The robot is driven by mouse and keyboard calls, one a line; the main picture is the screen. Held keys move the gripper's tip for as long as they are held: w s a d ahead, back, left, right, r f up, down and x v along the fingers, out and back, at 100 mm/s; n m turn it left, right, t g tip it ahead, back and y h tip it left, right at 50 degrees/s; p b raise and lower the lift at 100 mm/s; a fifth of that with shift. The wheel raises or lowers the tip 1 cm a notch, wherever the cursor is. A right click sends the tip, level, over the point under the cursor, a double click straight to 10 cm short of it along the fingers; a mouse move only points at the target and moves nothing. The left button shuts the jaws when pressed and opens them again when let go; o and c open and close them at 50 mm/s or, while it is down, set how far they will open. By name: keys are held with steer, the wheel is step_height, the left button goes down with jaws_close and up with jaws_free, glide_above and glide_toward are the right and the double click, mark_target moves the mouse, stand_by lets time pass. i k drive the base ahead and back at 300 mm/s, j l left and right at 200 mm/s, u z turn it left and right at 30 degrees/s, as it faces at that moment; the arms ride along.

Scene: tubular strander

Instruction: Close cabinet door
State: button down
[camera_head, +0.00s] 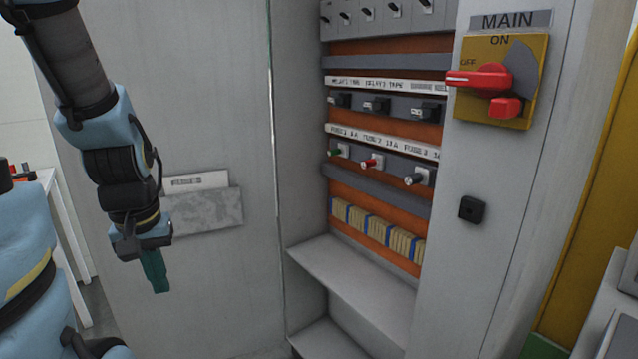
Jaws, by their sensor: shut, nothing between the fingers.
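The cabinet door (225,90) is a large grey panel that stands open on the left, with its inner face towards me. A grey pocket (205,212) holding papers is fixed on it. The cabinet's interior (385,60) is exposed to the right of the door, with rows of switches, fuses and terminals on an orange back. My gripper (157,284) points downward with its dark green fingers together and empty. In the picture it is in front of the door, below and left of the pocket. I cannot tell whether it touches the door.
The cabinet's right front panel (500,210) carries a red rotary main switch (490,80) on a yellow plate and a small black latch piece (472,209). Grey shelves (360,280) sit low inside. A white table (60,220) stands at far left. A yellow structure (590,220) is at right.

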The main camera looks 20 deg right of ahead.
mark_target(194, 74)
steer(key=u, duration=0.6)
steer(key=i+j+u, duration=0.15)
steer(key=i+u, duration=0.3)
steer(key=i+j+u, duration=0.1)
steer(key=i+u, duration=0.2)
steer(key=u, duration=0.2)
steer(key=i+l, duration=0.1)
steer(key=i, duration=0.35)
steer(key=i+l+u, duration=0.15)
steer(key=i, duration=0.3)
